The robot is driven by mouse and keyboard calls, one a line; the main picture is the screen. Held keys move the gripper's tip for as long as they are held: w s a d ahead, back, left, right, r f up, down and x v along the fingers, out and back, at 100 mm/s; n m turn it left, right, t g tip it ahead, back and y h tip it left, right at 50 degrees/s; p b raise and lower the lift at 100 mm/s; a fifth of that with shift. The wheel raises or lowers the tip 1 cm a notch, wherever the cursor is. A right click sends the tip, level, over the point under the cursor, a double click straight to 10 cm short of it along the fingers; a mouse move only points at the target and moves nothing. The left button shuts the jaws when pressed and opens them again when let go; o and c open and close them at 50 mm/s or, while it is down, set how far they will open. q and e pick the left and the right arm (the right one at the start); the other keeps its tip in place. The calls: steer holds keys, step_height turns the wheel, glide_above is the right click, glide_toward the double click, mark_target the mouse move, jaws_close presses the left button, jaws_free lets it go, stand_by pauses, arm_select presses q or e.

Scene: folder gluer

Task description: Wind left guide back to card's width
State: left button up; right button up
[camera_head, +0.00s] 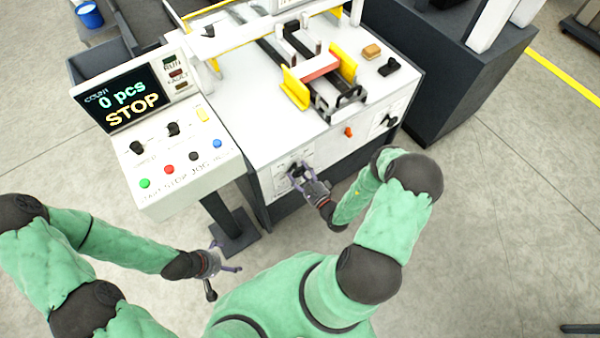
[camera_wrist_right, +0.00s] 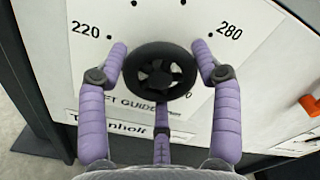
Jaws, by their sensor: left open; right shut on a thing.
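The left guide's black handwheel (camera_wrist_right: 160,72) sits on a white dial plate (camera_wrist_right: 95,20) marked 220 and 280, above a partly hidden label ending in "FT GUIDE". My right gripper (camera_head: 301,176) is at the handwheel on the machine's front, its purple fingers on both sides of the wheel's rim, shut on it. In the head view, a yellow left guide (camera_head: 294,88) and a yellow right guide (camera_head: 344,63) flank a reddish card stack (camera_head: 319,67). My left gripper (camera_head: 229,265) is open and empty, low at the left, away from the machine.
The control panel (camera_head: 165,150) at the left has several buttons, and its screen (camera_head: 124,97) reads "0 pcs STOP". Another black knob (camera_head: 389,120) and an orange knob (camera_head: 348,132) are on the machine front to the right. A tan block (camera_head: 372,51) lies on top.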

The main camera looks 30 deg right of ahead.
steer(key=shift+s+f, duration=0.1)
steer(key=shift+f, duration=0.1)
steer(key=o, duration=1.2)
steer(key=shift+d, duration=0.1)
steer(key=shift+c, duration=0.2)
steer(key=shift+r, duration=0.1)
steer(key=s, duration=1.2)
steer(key=shift+d, duration=0.45)
steer(key=shift+w, duration=0.1)
